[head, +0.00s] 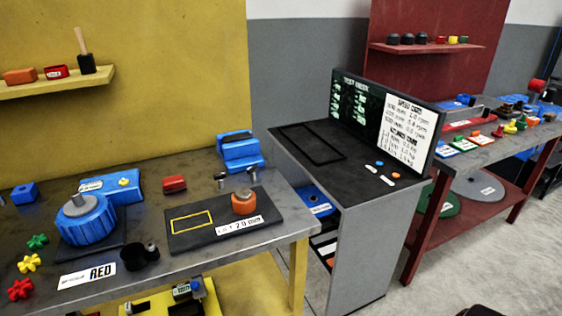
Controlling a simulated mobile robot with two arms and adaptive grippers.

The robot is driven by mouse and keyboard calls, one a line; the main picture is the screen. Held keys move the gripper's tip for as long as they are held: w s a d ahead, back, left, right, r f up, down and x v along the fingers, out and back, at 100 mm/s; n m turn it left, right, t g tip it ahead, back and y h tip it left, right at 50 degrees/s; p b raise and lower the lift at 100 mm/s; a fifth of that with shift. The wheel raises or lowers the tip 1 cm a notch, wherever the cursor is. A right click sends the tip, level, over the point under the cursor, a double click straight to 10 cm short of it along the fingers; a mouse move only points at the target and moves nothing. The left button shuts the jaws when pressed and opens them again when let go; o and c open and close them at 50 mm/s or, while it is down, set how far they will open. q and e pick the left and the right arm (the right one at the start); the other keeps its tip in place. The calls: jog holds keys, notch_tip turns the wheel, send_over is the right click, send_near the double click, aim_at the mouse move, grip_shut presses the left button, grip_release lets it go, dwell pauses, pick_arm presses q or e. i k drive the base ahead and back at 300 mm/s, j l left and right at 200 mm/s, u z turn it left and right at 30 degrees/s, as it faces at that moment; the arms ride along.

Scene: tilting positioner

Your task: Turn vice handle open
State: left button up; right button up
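A blue stepped block (238,147) stands at the back right of the yellow-legged workbench (290,215); it may be the vice, but I cannot make out its jaws or a handle. A round blue ribbed unit with a grey top (85,222) stands at the left on a dark plate. A blue box (117,190) with a label and a yellow knob is behind it. Neither of my grippers is in view.
A black plate (235,228) carries an orange-brown round part (244,203). A black ring-shaped part (140,257) and coloured star knobs (30,262) lie near the front. A grey test cabinet (360,225) stands right of the bench, then a red-legged bench (430,220).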

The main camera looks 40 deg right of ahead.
aim_at(251, 170)
jog(key=z, duration=1)
jog(key=i+l+z, duration=0.1)
jog(key=i+l, duration=0.05)
